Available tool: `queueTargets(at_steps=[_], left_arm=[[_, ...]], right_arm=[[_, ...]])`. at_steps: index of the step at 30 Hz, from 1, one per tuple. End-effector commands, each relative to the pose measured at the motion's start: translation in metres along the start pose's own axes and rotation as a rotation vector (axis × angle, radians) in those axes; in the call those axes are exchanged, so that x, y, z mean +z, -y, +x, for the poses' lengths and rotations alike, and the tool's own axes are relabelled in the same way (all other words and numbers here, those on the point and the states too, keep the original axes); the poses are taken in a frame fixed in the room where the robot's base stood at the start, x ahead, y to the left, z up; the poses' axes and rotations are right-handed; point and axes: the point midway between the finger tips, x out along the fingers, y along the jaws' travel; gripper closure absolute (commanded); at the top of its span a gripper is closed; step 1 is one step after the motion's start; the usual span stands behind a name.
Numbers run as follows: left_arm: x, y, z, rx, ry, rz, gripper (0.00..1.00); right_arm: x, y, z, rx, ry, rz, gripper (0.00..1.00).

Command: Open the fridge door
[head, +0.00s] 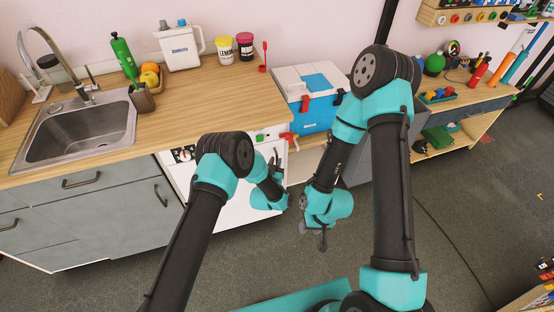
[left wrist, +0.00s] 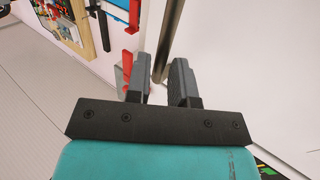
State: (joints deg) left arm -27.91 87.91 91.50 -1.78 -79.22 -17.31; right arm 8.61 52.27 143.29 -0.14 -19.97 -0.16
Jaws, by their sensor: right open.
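The white fridge front (head: 235,208) sits under the wooden counter. In the left wrist view its white door (left wrist: 250,70) fills the right side, and a dark metal upright handle (left wrist: 170,40) runs down between my fingers. My left gripper (head: 275,160) is at the right part of the fridge front; in the left wrist view its fingers (left wrist: 160,82) stand close on both sides of the handle, closed on it. The handle is hard to make out in the head view. My right gripper (head: 323,242) is open and empty, pointing down over the floor, right of the fridge.
A blue and white cooler box (head: 308,97) stands right of the counter. A workbench with tools (head: 465,97) is at the right. The grey floor (head: 265,265) before the fridge is clear.

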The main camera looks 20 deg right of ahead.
Motion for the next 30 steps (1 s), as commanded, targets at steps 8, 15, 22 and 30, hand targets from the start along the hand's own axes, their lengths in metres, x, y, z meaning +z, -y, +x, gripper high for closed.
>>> queueTargets(at_steps=[8, 15, 22, 30], left_arm=[[0.001, 0.000, 0.021, 0.000, 0.001, 0.000, 0.78], [0.000, 0.000, 0.022, 0.000, 0.001, 0.000, 0.78], [0.000, 0.000, 0.022, 0.000, 0.001, 0.000, 0.96], [0.000, 0.000, 0.021, 0.000, 0.001, 0.000, 1.00]], right_arm=[[0.000, 0.000, 0.000, 0.000, 0.000, 0.000, 0.57], [0.000, 0.000, 0.000, 0.000, 0.000, 0.000, 0.57], [0.000, 0.000, 0.000, 0.000, 0.000, 0.000, 0.57], [0.000, 0.000, 0.000, 0.000, 0.000, 0.000, 0.57]])
